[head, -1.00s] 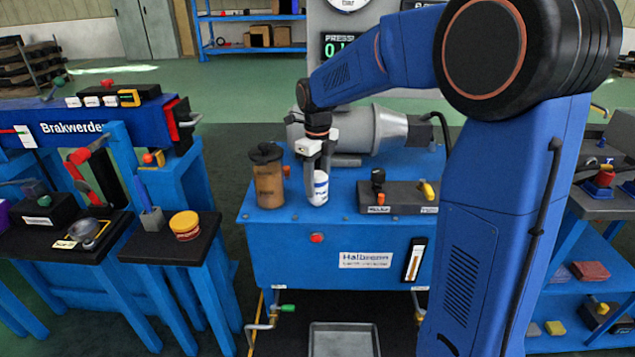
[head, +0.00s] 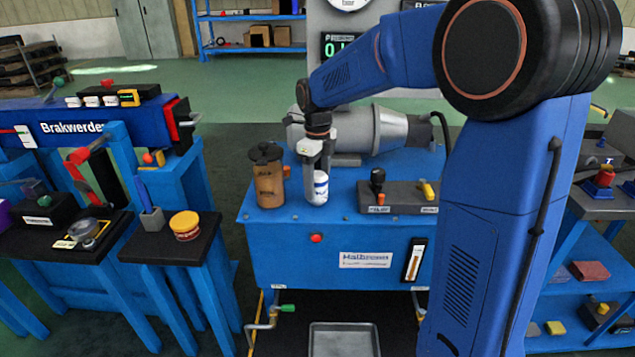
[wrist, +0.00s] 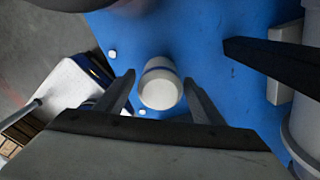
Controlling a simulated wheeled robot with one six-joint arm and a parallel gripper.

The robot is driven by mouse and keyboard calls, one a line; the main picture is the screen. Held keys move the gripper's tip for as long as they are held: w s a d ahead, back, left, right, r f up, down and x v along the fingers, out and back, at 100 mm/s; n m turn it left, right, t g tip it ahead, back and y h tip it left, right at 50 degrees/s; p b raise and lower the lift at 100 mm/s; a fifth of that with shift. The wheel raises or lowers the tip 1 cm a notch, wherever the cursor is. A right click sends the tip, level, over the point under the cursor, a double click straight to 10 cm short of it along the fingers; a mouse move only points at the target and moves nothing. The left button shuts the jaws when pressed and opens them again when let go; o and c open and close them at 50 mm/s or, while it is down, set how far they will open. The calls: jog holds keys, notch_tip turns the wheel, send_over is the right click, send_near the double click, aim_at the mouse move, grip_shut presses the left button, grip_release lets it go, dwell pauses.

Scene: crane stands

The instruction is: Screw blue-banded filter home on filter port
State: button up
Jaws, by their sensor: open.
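The blue-banded filter (head: 317,188) is a white canister standing upright on top of the blue hydraulic unit labelled Halbronn. In the wrist view the filter (wrist: 160,88) shows its pale rounded end and a dark blue band. My gripper (head: 319,168) is directly above it, pointing down, with its fingers around the filter's upper part. In the wrist view my gripper (wrist: 158,90) has one finger on each side of the filter, with visible gaps, so it is open. The filter port under the filter is hidden.
A brown cylindrical tank (head: 267,176) with a black cap stands close left of the filter. A grey motor (head: 375,130) lies behind it. A dark control block (head: 398,197) with a black knob and yellow lever is to the right. A grey tray (head: 344,340) sits below the unit.

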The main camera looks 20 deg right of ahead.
jog(key=n, duration=0.4)
jog(key=n, duration=1.1)
jog(key=shift+n, duration=0.4)
jog(key=n, duration=0.6)
jog(key=shift+n, duration=0.3)
jog(key=n, duration=0.7)
dwell(0.4)
jog(key=c, duration=1.2)
jog(key=m, duration=0.5)
